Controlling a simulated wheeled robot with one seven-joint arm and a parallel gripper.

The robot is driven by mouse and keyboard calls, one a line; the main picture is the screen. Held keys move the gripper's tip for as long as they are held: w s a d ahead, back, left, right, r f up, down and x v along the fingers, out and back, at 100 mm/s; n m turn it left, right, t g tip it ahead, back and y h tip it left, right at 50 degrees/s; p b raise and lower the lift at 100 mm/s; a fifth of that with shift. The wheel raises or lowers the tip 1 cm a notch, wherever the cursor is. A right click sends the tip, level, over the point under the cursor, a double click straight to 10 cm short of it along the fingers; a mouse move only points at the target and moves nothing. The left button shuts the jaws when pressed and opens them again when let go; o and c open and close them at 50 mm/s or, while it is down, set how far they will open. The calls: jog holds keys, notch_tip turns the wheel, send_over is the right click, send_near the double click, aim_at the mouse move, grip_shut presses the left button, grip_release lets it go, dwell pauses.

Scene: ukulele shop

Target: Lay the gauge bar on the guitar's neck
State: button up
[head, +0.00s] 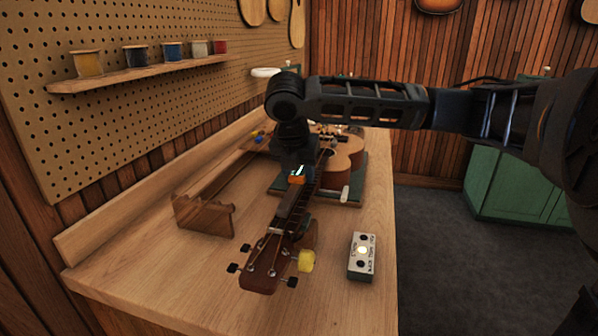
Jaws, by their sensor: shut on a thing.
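The guitar (345,152) lies on the bench with its body at the back and its headstock (262,268) toward me. Its dark neck (313,182) runs between them. My gripper (297,180) points down over the neck, shut on a brownish bar that looks like the gauge bar (289,205). The bar points roughly along the neck, at its left side in the picture. I cannot tell whether it touches the strings or hangs just above them. My gripper and wrist hide the bar's far end and part of the guitar's body.
A green mat (352,191) lies under the guitar. A wooden cradle-like stand (205,216) is at the left. A small pedal-like box (362,257) is at the right, near the bench edge. A yellow piece (306,261) sits beside the headstock. The front-left bench (150,262) is clear.

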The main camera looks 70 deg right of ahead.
dwell(0.8)
jog(key=o, duration=1.6)
jog(key=shift+c, duration=0.2)
jog(key=shift+r+p, duration=0.1)
jog(key=shift+p, duration=0.2)
jog(key=shift+r+p, duration=2.85)
jog(key=shift+r, duration=0.6)
